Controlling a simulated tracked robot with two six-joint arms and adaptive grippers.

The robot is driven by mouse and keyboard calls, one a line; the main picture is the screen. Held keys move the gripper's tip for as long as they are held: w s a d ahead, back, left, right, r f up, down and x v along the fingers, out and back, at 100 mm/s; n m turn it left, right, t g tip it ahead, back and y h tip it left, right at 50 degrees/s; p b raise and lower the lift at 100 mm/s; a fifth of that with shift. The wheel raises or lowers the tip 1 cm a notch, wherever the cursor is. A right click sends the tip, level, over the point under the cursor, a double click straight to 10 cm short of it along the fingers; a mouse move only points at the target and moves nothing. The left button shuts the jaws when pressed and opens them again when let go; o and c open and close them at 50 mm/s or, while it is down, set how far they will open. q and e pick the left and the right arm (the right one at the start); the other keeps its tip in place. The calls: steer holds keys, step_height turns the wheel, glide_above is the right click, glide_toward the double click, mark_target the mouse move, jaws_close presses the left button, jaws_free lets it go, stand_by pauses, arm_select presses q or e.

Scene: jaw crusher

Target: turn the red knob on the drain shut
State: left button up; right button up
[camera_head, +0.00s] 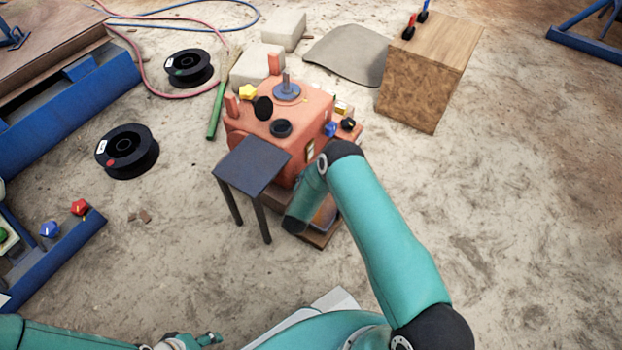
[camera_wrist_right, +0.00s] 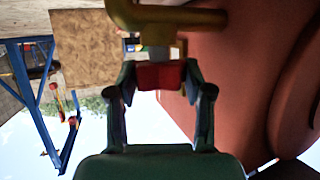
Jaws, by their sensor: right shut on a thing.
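In the right wrist view, the red knob (camera_wrist_right: 161,76) sits below a brass-yellow drain pipe (camera_wrist_right: 170,17) beside the orange-red crusher body (camera_wrist_right: 235,75). My right gripper (camera_wrist_right: 160,78) is shut on the knob, with one finger at each side. In the head view, the orange-red crusher (camera_head: 300,108) stands in the middle. My right arm reaches down to its near right side; the drain, its knob and the right fingertips are hidden there. My left gripper (camera_head: 205,340) is low at the bottom edge, partly cut off, away from the crusher.
A dark small table (camera_head: 253,163) stands close in front of the crusher. A wooden block (camera_head: 428,72) is at the back right. Black spools (camera_head: 127,152) and blue frames (camera_head: 60,255) with another red knob (camera_head: 79,207) are at left. The right floor is clear.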

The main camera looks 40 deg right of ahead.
steer(key=shift+f+m+g+h+b, duration=0.15)
steer(key=shift+m+g+h+b, duration=0.35)
steer(key=shift+m+g, duration=0.4)
steer(key=shift+s+m, duration=0.1)
steer(key=shift+m, duration=0.2)
steer(key=shift+d+g+h, duration=0.15)
steer(key=shift+g+h, duration=0.25)
steer(key=shift+g, duration=0.1)
steer(key=o, duration=1.2)
steer(key=shift+c, duration=0.2)
steer(key=shift+s+a+r, duration=0.1)
steer(key=shift+a+r, duration=0.2)
steer(key=shift+a, duration=0.2)
steer(key=v, duration=1.1)
steer(key=shift+s+f, duration=0.15)
